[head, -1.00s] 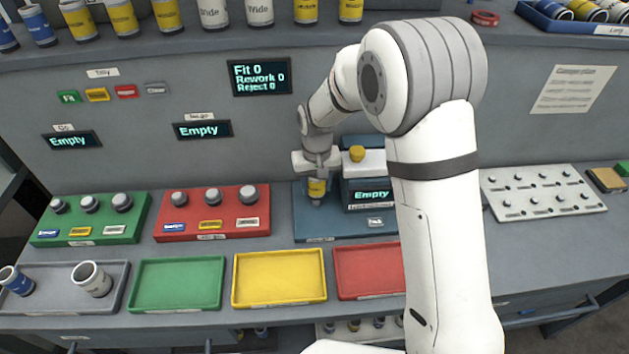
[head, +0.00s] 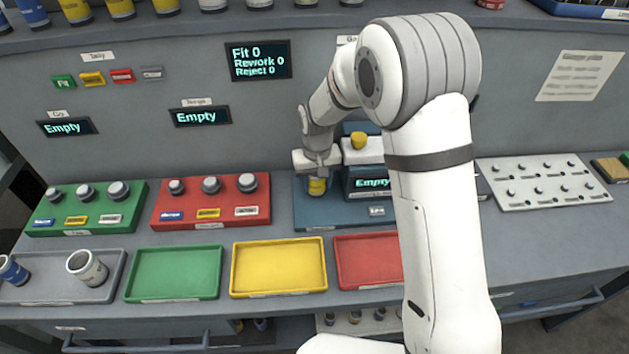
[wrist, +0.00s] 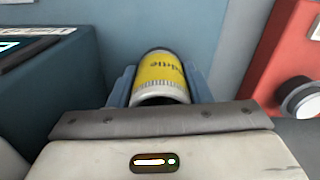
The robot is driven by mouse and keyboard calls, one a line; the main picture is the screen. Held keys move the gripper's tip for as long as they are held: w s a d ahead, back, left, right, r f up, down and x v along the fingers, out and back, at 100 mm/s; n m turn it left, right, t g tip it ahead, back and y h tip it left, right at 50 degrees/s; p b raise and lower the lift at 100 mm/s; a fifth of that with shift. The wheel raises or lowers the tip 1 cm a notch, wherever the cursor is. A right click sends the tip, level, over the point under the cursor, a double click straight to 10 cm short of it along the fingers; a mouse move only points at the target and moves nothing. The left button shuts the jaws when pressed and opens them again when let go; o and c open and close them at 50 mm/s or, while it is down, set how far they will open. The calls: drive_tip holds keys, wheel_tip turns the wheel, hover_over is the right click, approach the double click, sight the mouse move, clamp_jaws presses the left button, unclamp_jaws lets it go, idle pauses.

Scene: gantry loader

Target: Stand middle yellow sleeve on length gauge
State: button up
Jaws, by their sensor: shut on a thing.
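My gripper (head: 317,180) is at the blue length gauge (head: 312,216), over the left part of its base. It is shut on the yellow sleeve (head: 317,187), which is upright. In the wrist view the yellow sleeve (wrist: 161,75) sits between the two blue-grey fingers, with its pale ribbed end toward the camera. The sleeve is low over the gauge base; I cannot tell whether its lower end touches. The gauge's dark display block (head: 368,183) stands just right of my gripper and reads Empty.
Left of the gauge are a red board (head: 228,214) and a green board (head: 70,222) with grey-topped posts. In front are green (head: 173,298), yellow (head: 278,292) and red (head: 365,284) trays. A grey tray (head: 55,299) holds a blue sleeve and a white sleeve.

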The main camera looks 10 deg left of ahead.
drive_tip(key=shift+f, duration=0.1)
idle(0.3)
drive_tip(key=o, duration=1.3)
wheel_tip(320, 180, up, 8)
drive_tip(key=shift+f+b, duration=0.1)
drive_tip(key=shift+b, duration=0.55)
